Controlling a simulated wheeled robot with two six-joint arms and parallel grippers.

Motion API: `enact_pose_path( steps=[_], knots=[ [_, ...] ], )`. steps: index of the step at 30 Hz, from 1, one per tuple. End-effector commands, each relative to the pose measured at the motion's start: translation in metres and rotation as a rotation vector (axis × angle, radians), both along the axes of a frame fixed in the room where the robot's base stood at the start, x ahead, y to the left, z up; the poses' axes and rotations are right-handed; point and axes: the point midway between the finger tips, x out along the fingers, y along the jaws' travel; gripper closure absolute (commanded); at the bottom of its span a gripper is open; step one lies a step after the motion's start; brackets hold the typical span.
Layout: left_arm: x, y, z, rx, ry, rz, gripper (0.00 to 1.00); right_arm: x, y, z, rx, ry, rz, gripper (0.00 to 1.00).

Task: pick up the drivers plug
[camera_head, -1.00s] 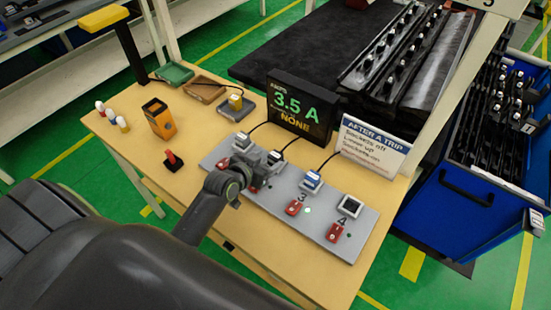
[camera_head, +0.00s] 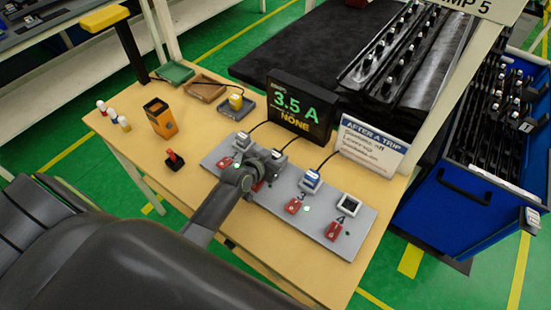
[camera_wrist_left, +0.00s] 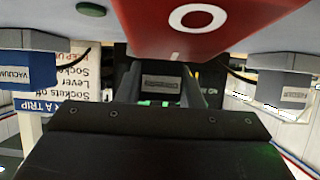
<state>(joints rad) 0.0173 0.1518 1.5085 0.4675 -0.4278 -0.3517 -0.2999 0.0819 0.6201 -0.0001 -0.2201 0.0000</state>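A grey power strip (camera_head: 326,231) on the table has four numbered sockets with red switches. My left gripper (camera_head: 270,162) is low over socket 2, at a dark plug (camera_head: 279,157) with a black cable. In the left wrist view its fingers (camera_wrist_left: 161,90) stand apart with a dark labelled body (camera_wrist_left: 160,81) between them. I cannot read that label or tell whether the fingers press on it. A blue plug marked VACUUM (camera_wrist_left: 28,70) is in socket 3, and a grey plug (camera_wrist_left: 280,93) is in socket 1. No legible drivers label shows. My right gripper is out of view.
Socket 4 (camera_head: 348,204) is empty. A display (camera_head: 304,105) reading 3.5 A, NONE and an AFTER A TRIP sign (camera_head: 370,145) stand behind the strip. A yellow-topped block (camera_head: 236,102), an orange box (camera_head: 160,117) and a red-topped lever (camera_head: 173,159) are left. A red switch (camera_wrist_left: 195,20) is close to my wrist camera.

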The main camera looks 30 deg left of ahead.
Motion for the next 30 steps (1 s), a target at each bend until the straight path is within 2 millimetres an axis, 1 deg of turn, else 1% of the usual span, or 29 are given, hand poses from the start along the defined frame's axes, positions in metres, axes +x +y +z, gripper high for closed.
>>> enact_pose_path(
  steps=[1,5,6,13,17,23,30],
  knots=[
    [0.0,0.0,0.0,0.0,0.0,0.0,0.73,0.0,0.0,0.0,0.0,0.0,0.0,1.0],
    [0.0,0.0,0.0,0.0,0.0,0.0,0.9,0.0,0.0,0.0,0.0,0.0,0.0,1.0],
    [0.0,0.0,0.0,0.0,0.0,0.0,0.91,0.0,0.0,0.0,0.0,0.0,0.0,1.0],
    [0.0,0.0,0.001,0.0,-0.001,0.0,0.91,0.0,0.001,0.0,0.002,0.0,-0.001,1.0],
    [0.0,0.0,0.007,-0.001,-0.001,-0.001,0.91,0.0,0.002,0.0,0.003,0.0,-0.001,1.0],
    [0.0,0.0,0.027,0.002,-0.003,-0.001,0.91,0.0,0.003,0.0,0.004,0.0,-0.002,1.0],
    [0.001,0.0,0.061,0.002,-0.005,-0.002,0.91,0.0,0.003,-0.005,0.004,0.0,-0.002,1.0]
  ],
)
